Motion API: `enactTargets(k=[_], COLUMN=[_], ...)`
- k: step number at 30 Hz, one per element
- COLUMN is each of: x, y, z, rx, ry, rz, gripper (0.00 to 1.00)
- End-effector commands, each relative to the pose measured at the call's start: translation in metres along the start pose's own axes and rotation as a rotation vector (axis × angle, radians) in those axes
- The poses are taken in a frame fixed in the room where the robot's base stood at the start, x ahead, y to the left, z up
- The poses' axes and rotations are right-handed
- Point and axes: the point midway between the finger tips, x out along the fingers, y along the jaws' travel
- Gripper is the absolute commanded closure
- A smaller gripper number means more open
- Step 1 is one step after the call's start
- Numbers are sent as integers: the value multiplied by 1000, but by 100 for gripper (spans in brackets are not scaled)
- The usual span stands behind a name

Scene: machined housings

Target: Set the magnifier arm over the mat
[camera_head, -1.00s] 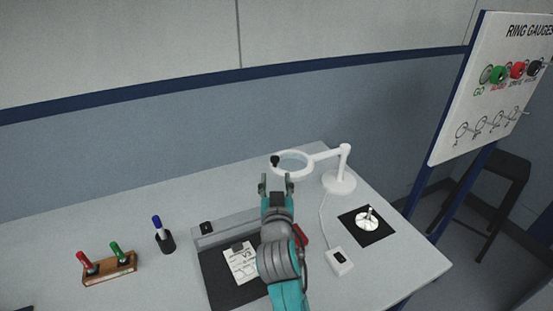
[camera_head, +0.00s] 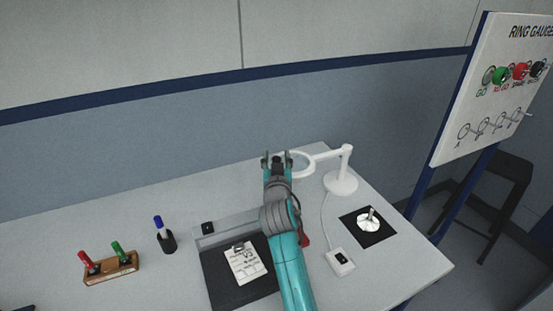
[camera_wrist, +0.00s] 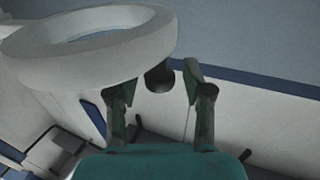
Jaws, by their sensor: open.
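The white magnifier arm (camera_head: 330,154) rises from a round base (camera_head: 341,182) at the table's back right. Its ring (camera_head: 303,165) reaches left and fills the upper left of the wrist view (camera_wrist: 95,55). A dark knob (camera_wrist: 159,77) on the ring's edge lies between my open gripper's (camera_wrist: 157,84) fingers, with a gap visible on the right. In the head view, my gripper (camera_head: 277,158) is at the ring's left end. A dark mat (camera_head: 222,290) lies at the front, partly hidden by my arm. A smaller black mat (camera_head: 384,237) lies at the right.
A note card (camera_head: 244,262) lies on the larger mat. A metal part (camera_head: 368,222) stands on the smaller one. A white switch box (camera_head: 340,262) sits between them, with a cable. Red and green pens (camera_head: 117,250) in a wooden holder and a blue pen (camera_head: 159,225) stand left.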

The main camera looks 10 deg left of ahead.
Motion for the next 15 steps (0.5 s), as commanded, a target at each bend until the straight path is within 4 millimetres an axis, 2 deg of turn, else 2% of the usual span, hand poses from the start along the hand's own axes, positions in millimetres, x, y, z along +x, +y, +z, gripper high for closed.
enactTargets(k=[2, 3, 6, 9, 15], x=[0, 0, 0, 0, 0], y=[0, 0, 0, 0, 0], z=[0, 0, 0, 0, 0], rx=[0, 0, 0, 0, 0], ry=[0, 0, 0, 0, 0], rz=[0, 0, 0, 0, 0], gripper=[49, 54, 79, 100, 100])
